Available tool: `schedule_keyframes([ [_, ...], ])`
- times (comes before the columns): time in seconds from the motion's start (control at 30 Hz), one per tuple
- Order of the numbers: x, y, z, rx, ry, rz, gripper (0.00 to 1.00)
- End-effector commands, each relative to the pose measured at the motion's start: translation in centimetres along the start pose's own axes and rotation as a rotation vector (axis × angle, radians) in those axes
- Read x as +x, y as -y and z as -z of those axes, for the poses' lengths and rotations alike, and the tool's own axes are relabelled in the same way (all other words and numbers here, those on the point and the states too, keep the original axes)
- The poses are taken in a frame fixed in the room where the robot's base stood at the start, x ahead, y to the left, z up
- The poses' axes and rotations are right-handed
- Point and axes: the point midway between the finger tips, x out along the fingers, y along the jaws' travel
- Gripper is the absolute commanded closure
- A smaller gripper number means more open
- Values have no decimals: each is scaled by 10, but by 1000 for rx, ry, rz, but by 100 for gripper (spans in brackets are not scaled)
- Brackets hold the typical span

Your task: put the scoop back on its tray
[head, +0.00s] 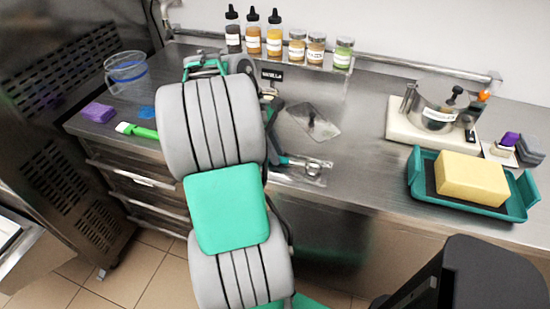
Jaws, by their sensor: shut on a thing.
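My gripper (281,157) shows only in part, as dark and teal pieces to the right of my large grey arm link. It is shut on the scoop (313,168), whose round metal bowl points right from the fingertips. The scoop is over a shiny shallow tray (318,182) near the counter's front edge. I cannot tell whether the scoop touches this tray. My arm hides the tray's left part and much of the gripper.
A clear flat tray (328,113) with a dark piece lies behind. Several bottles and jars stand on the back shelf (293,57). A teal tray (484,209) with a yellow block stands right. A clear jug (127,75), purple sponge (98,112) and green brush (140,131) are left.

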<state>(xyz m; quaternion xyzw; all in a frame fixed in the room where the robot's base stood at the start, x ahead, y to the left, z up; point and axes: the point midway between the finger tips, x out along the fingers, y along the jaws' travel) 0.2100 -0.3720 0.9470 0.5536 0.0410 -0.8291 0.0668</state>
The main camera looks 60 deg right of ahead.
Motion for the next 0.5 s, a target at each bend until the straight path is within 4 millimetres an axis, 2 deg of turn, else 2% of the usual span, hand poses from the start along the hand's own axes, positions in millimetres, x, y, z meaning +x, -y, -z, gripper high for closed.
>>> schedule_keyframes([
  [0.3,3,0,2,1,-1,-3,100],
  [0.33,3,0,2,1,-1,-3,79],
  [0.5,3,0,2,1,-1,-3,66],
])
